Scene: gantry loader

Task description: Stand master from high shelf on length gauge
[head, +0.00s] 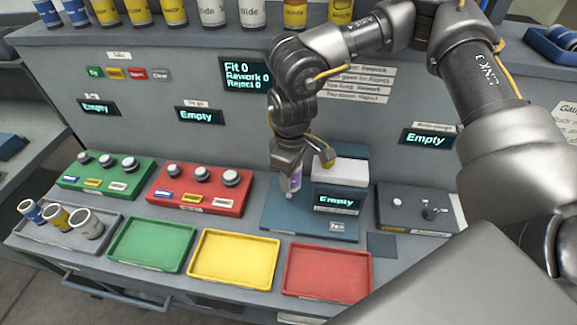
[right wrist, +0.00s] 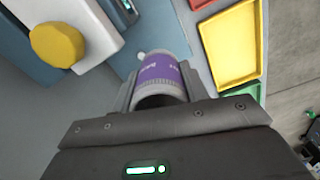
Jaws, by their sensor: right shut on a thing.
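The master is a grey cylinder with a purple band (right wrist: 162,75), shut between the fingers of my right gripper (right wrist: 160,90) in the right wrist view. In the head view the right gripper (head: 290,172) points down over the left part of the blue length gauge (head: 285,220), and a bit of the purple master (head: 294,184) shows below the fingers. I cannot tell whether the master touches the gauge base. The gauge has a white head with a yellow knob (head: 327,157), and its display reads Empty (head: 337,201). My left gripper is not in view.
The high shelf (head: 200,34) holds several labelled cylinders. Green (head: 140,268), yellow (head: 237,282) and red (head: 328,294) trays lie in front, empty. A grey tray (head: 20,238) with three cylinders is at left. Green and red button panels (head: 200,205) stand left of the gauge.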

